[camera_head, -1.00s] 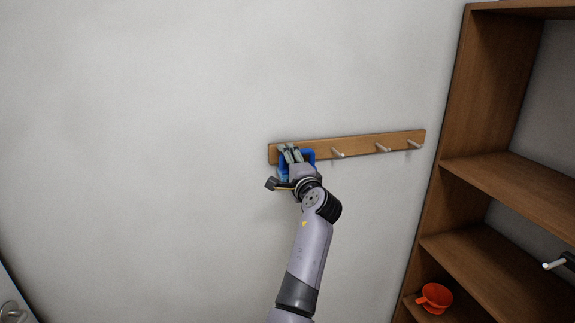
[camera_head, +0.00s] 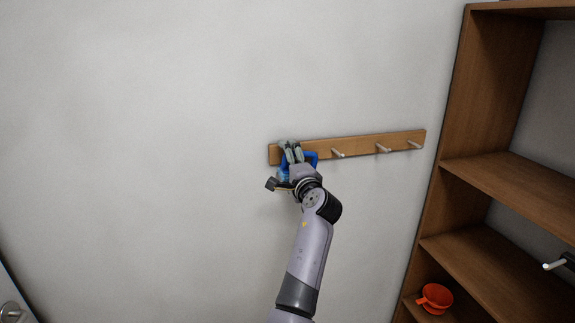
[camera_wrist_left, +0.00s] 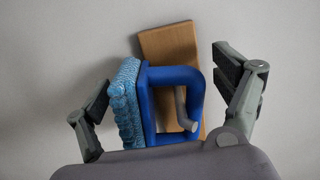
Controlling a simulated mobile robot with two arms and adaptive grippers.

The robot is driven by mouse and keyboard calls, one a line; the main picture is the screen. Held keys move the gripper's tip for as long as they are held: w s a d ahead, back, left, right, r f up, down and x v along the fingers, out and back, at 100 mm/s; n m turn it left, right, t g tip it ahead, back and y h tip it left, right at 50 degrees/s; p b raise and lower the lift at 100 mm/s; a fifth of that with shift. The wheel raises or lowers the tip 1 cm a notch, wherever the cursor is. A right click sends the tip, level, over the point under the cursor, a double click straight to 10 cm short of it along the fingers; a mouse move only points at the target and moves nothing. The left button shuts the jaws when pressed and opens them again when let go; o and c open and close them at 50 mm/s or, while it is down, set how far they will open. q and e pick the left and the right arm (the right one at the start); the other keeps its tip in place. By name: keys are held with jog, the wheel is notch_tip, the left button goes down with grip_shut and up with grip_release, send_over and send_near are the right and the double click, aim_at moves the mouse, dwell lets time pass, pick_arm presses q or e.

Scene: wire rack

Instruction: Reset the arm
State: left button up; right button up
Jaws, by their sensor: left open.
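My left gripper (camera_head: 291,150) is up at the left end of the wooden peg rail on the wall. In the left wrist view its two fingers (camera_wrist_left: 168,92) are spread wide, one on each side of a blue brush (camera_wrist_left: 158,82). The brush has a blue loop handle and a light blue bristled or textured side (camera_wrist_left: 126,104). A grey peg (camera_wrist_left: 182,108) shows inside the handle loop, with the rail (camera_wrist_left: 168,45) behind. The fingers look apart from the brush. In the head view the brush (camera_head: 312,157) is mostly hidden behind the gripper. My right gripper is not in view.
The rail (camera_head: 362,145) has several pegs, and those to the right are empty. A brown wooden shelf unit (camera_head: 455,120) stands at the right, with an orange cup-like item (camera_head: 436,298) on a low shelf. The wall to the left is clear.

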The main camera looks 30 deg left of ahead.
pick_arm(q)
jog(key=v, duration=0.8)
jog(key=w+d+f+m+t+h+b, duration=0.1)
jog(key=w+d+f+m+h, duration=0.15)
jog(key=f, duration=1.05)
jog(key=w+d+f+m+h+b, duration=0.1)
jog(key=d+f+h, duration=0.3)
jog(key=f, duration=0.9)
jog(key=s+d+f+g+h, duration=0.1)
jog(key=s+d+f, duration=0.15)
jog(key=f, duration=0.55)
jog(key=s+d+f+g+h, duration=0.15)
jog(key=s+f, duration=0.25)
jog(key=f, duration=0.4)
jog(key=s+d+f+h, duration=0.1)
jog(key=s+d+f, duration=0.15)
jog(key=f, duration=0.45)
jog(key=s+d+f+n+g+h+b, duration=0.25)
jog(key=s+f+n+g, duration=0.2)
jog(key=s+f, duration=1.85)
jog(key=s+f+n+g+h, duration=0.1)
jog(key=s+f, duration=0.3)
jog(key=s, duration=1)
jog(key=s+a+f+n+g+h, duration=0.1)
jog(key=s+f+n+g, duration=0.1)
jog(key=s, duration=1.3)
notch_tip(320, 180, down, 3)
jog(key=shift+r+n+g+b, duration=0.15)
jog(key=shift+n+g+b, duration=0.15)
jog(key=shift+n+g, duration=0.15)
